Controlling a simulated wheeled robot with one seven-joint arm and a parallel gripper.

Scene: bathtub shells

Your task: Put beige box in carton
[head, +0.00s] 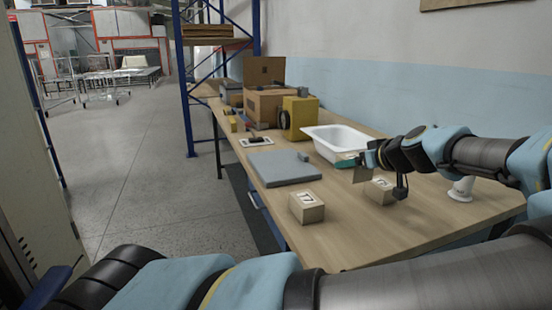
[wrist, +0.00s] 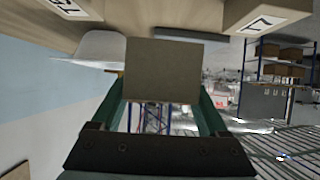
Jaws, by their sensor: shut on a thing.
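The beige box (wrist: 163,71) is between the two teal fingers of my gripper (wrist: 163,92) in the wrist view, showing a plain flat face. In the head view my gripper (head: 361,163) is above the table, in front of the white tub, and the beige box (head: 361,174) hangs below it, partly hidden by the gripper. The gripper is shut on the box. The brown carton (head: 268,108) stands at the far end of the table with a flap raised at its back. Its inside is hidden from here.
Two labelled boxes (head: 307,208) (head: 381,191) stand on the table's near part. A grey flat panel (head: 284,168), a white tub (head: 342,142) and a yellow box (head: 300,117) lie between my gripper and the carton. A white cup-like object (head: 461,189) is at right.

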